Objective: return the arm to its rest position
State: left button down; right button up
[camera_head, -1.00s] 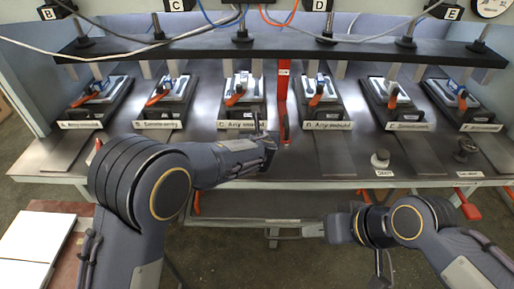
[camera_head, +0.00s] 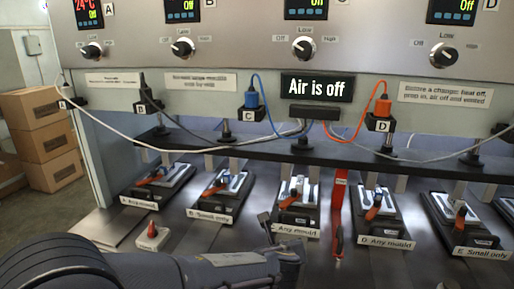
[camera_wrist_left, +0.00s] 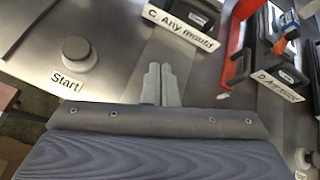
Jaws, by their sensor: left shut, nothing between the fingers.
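My left arm comes in from the lower left in the head view. Its gripper (camera_head: 290,254) is at the bottom edge, just in front of the station labelled C Any mould (camera_head: 297,205). In the left wrist view my left gripper (camera_wrist_left: 160,84) has its two grey fingers together, with nothing between them. My right arm is not in view.
Several mould stations line the bench under a black rail (camera_head: 330,155). The red bar (camera_head: 339,212) stands between C and D. A sign reads "Air is off" (camera_head: 317,87). Cardboard boxes (camera_head: 40,125) stand at left. A small red-topped box (camera_head: 152,237) sits at front left.

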pick_arm(q)
jog(key=s+a+r+n+g+y+p, duration=0.15)
jog(key=s+a+n, duration=0.25)
jog(key=a+n, duration=0.65)
jog(key=s+a+r+n+g+y, duration=0.1)
jog(key=s+a+n+g, duration=0.35)
jog(key=a, duration=0.95)
jog(key=s+a+n+h, duration=0.2)
jog(key=s+n, duration=0.8)
jog(key=s+a+n+h+p, duration=0.1)
jog(key=s+n+h, duration=0.1)
jog(key=s+n, duration=0.8)
jog(key=shift+a+f+n+t+p, duration=0.3)
jog(key=shift+a+f+n, duration=0.1)
jog(key=shift+n, duration=0.2)
jog(key=shift+s+h, duration=0.1)
jog(key=shift+h, duration=0.15)
